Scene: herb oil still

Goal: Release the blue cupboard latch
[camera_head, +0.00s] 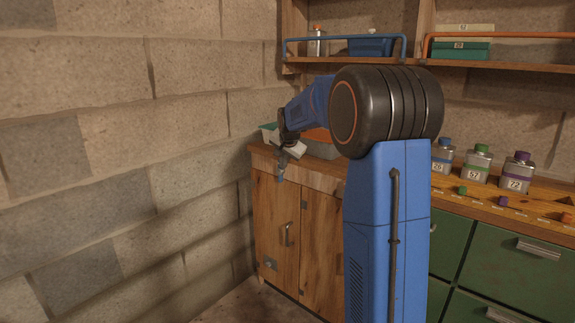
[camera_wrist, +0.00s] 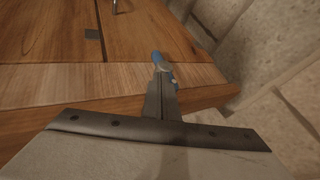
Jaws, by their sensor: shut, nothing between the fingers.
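The blue latch (camera_wrist: 158,59) shows in the wrist view just beyond my fingertips, at the wooden strip above the cupboard doors. Its lower part is partly hidden by my fingers, and I cannot tell whether they touch it. My gripper (camera_wrist: 161,88) is shut and empty, its fingers together and pointing at the latch. In the head view my gripper (camera_head: 282,158) is at the top front edge of the wooden cupboard (camera_head: 275,215), near its left end. A small grey-blue fitting (camera_head: 279,174) shows just below it. The cupboard's two doors look closed.
A door handle (camera_head: 288,234) and a metal plate (camera_head: 271,264) are on the left door. A block wall (camera_head: 120,130) stands close on the left. Numbered bottles (camera_head: 478,163) stand on the bench to the right, over green drawers (camera_head: 510,260). A shelf (camera_head: 480,65) runs above.

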